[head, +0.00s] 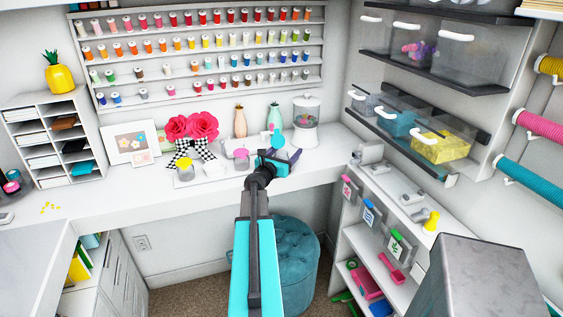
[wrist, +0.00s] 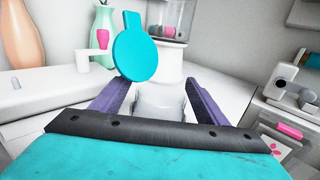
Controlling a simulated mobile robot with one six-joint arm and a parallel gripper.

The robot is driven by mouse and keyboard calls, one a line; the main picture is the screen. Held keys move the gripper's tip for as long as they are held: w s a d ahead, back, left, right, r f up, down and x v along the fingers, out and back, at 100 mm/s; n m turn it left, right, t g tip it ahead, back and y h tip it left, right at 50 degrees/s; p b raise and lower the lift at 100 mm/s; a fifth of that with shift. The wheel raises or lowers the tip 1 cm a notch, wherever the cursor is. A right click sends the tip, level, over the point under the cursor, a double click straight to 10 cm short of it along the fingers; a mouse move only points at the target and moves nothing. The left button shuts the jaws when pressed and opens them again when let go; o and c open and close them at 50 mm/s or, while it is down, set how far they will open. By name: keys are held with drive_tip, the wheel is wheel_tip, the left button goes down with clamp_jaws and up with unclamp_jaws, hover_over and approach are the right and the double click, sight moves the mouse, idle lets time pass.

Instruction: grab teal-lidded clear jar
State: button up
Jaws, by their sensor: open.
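The teal lid (wrist: 135,55) of the jar shows in the wrist view as a round flat disc with a smaller tab above it. It also shows in the head view (head: 277,137), just beyond my gripper. A pale clear body (wrist: 158,102), which looks like the jar, shows below the lid between my fingers; its lower part is hidden behind my gripper. My gripper (wrist: 163,90) is open, with one purple finger on each side of this body. I cannot tell whether either finger touches it. In the head view my gripper (head: 287,156) is over the white desk.
A white canister with a clear top (head: 305,112) stands close behind my gripper. A mint vase (head: 274,117) and a peach vase (head: 240,121) stand behind. Yellow-lidded (head: 185,170) and pink-lidded (head: 241,158) jars are to the left. Shelves with bins (head: 410,125) are at right.

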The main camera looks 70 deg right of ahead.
drive_tip(key=c, duration=1.1)
drive_tip(key=shift+r, duration=0.1)
drive_tip(key=shift+r+b, duration=0.3)
drive_tip(key=shift+r, duration=4.6)
